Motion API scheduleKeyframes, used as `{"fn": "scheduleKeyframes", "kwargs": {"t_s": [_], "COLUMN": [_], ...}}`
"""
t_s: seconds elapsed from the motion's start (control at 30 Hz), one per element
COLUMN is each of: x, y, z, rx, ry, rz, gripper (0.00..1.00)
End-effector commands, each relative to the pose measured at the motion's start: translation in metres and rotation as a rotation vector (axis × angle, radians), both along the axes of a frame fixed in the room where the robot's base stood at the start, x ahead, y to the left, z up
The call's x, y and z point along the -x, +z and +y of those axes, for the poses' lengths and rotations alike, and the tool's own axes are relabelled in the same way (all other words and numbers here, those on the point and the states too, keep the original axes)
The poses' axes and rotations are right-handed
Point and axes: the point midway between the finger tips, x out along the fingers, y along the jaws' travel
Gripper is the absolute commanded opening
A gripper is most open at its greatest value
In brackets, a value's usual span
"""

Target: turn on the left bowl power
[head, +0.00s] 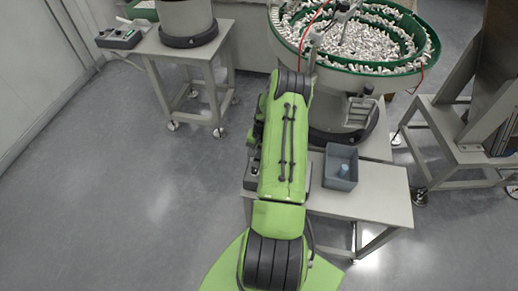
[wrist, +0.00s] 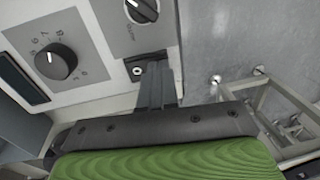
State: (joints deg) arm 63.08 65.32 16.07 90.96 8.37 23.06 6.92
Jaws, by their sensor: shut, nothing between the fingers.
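In the wrist view a grey control box carries a black dial with numbers (wrist: 56,62), a second black knob (wrist: 141,10) and a small black switch plate (wrist: 135,70). My gripper (wrist: 155,68) is shut and empty, its fingertips at the right part of the switch plate. I cannot tell whether they touch it, and they hide part of it. The switch's setting is not clear. In the head view my arm hides the gripper. A bowl base (head: 186,22) stands at the upper left, with a control box (head: 119,38) beside it.
A green-rimmed bowl full of small parts (head: 425,62) stands on the middle table (head: 375,205). A grey bin (head: 341,180) with a light-blue piece sits at its front. A metal stand (head: 445,130) is at right. Floor at left is clear.

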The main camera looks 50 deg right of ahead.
Motion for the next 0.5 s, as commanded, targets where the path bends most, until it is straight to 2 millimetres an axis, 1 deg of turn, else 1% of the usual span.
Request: {"fn": "scheduleKeyframes", "kwargs": {"t_s": [0.23, 0.33, 0.5], "x": [-0.0002, -0.0024, -0.0018], "y": [-0.0002, -0.0083, -0.0059], "z": [0.0000, 0.0010, 0.0015], "rx": [0.000, 0.001, -0.001], "ry": [0.000, 0.002, 0.000], "rz": [0.000, 0.001, 0.002], "gripper": [0.00, 0.00, 0.00]}}
